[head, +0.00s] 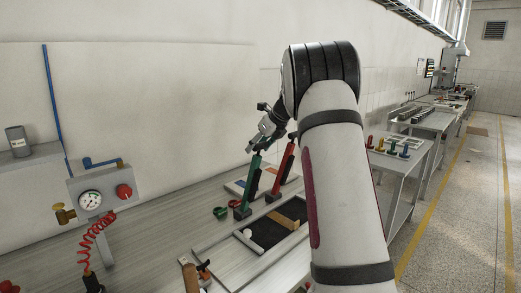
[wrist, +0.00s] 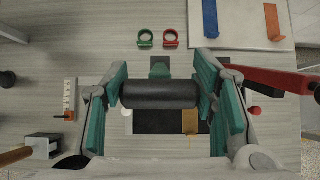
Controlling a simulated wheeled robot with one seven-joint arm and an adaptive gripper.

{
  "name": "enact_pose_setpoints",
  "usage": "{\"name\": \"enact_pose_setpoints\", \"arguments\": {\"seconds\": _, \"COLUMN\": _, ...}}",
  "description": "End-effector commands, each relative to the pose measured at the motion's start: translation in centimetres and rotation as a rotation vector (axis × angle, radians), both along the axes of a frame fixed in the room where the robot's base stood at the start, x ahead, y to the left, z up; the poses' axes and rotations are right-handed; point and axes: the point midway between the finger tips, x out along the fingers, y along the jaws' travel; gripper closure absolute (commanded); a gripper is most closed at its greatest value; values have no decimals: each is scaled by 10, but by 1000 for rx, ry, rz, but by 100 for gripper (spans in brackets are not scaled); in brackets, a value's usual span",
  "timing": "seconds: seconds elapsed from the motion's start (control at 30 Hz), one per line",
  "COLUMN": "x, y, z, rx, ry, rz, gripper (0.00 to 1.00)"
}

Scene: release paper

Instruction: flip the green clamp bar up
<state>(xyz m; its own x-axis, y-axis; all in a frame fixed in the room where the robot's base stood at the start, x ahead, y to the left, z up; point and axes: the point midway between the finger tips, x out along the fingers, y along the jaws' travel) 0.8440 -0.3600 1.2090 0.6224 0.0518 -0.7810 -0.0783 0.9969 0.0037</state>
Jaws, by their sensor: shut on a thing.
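The green clamp bar (head: 250,182) stands steeply raised from its base on the bench in the head view, leaning a little to the right at the top. My gripper (head: 263,143) is at its upper end. In the wrist view my gripper (wrist: 161,97) has its teal finger pads at both ends of a dark cylindrical grip (wrist: 160,94), closed on it. A green part (wrist: 160,69) of the clamp shows just behind this grip. The rest of the bar is hidden in the wrist view.
A red clamp bar (head: 283,163) stands raised close on the right; it also shows in the wrist view (wrist: 275,79). A black panel (head: 270,232) with a tan strip (head: 283,220) lies in front. Green (wrist: 145,38) and red (wrist: 170,38) rings lie near the clamp base.

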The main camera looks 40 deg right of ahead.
Motion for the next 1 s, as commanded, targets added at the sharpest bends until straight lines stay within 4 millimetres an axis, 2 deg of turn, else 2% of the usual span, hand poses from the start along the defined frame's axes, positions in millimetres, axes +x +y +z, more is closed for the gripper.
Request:
{"name": "enact_pose_setpoints", "arguments": {"seconds": 0.03, "x": 7, "y": 3, "z": 3, "rx": -2, "ry": -14, "rz": 1, "gripper": 98}}
{"name": "enact_pose_setpoints", "arguments": {"seconds": 0.33, "x": 9, "y": 3, "z": 5, "rx": -3, "ry": -20, "rz": 1, "gripper": 98}}
{"name": "enact_pose_setpoints", "arguments": {"seconds": 0.37, "x": 9, "y": 4, "z": 5, "rx": -5, "ry": -21, "rz": 1, "gripper": 43}}
{"name": "enact_pose_setpoints", "arguments": {"seconds": 0.43, "x": 8, "y": 3, "z": 5, "rx": -5, "ry": -19, "rz": 1, "gripper": 27}}
{"name": "enact_pose_setpoints", "arguments": {"seconds": 0.77, "x": 5, "y": 2, "z": 4, "rx": -3, "ry": -13, "rz": 0, "gripper": 27}}
{"name": "enact_pose_setpoints", "arguments": {"seconds": 0.87, "x": 1, "y": 1, "z": 9, "rx": -4, "ry": -13, "rz": 0, "gripper": 27}}
{"name": "enact_pose_setpoints", "arguments": {"seconds": 1.0, "x": -11, "y": 0, "z": 25, "rx": -6, "ry": -15, "rz": -1, "gripper": 27}}
